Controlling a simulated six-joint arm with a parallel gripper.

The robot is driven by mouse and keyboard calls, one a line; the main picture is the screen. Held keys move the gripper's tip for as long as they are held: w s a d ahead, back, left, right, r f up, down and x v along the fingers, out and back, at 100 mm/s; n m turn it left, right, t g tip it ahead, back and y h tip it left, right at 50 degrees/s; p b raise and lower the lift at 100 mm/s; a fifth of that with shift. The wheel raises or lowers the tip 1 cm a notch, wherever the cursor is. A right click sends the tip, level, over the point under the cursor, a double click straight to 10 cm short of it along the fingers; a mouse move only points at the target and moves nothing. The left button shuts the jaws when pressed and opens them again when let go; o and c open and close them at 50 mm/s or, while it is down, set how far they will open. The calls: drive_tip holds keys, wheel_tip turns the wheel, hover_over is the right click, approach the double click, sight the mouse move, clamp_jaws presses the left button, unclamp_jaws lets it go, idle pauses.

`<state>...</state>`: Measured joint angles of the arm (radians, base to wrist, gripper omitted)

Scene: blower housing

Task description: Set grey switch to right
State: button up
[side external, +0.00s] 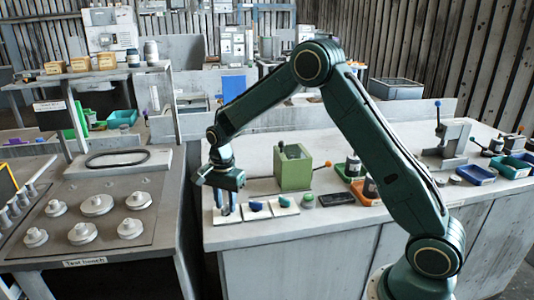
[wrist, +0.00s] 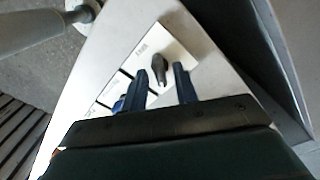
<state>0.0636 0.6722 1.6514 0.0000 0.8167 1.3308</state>
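The grey switch (wrist: 157,68) is a dark grey lever knob on a white plate (wrist: 172,45) in the wrist view. My gripper (wrist: 160,70) is open, its two blue fingers apart on either side of the knob. Clear gaps show between the knob and each finger, so they do not seem to touch. In the side view my gripper (side external: 224,210) points down over the leftmost white plate (side external: 227,221), near the bench's left front corner. The grey knob is hidden there behind the fingers.
Right of it sit a plate with a blue switch (side external: 256,206), a plate with a teal knob (side external: 284,202), a green button (side external: 308,200) and a black flat panel (side external: 337,199). A green box (side external: 293,170) with a lever stands behind. The bench front is clear.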

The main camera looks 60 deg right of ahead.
sight(226, 206)
drive_tip(key=shift+r, duration=2.45)
drive_tip(key=shift+r, duration=0.15)
drive_tip(key=shift+s+r, duration=0.15)
drive_tip(key=shift+r, duration=0.05)
drive_tip(key=s+a+r+n+t, duration=0.25)
drive_tip(key=s+r+n, duration=0.45)
drive_tip(key=s+r, duration=0.7)
drive_tip(key=s+r+n+t, duration=0.1)
drive_tip(key=s+n+t, duration=0.2)
drive_tip(key=s+n, duration=0.6)
drive_tip(key=shift+s+a, duration=0.35)
drive_tip(key=shift+s, duration=4.05)
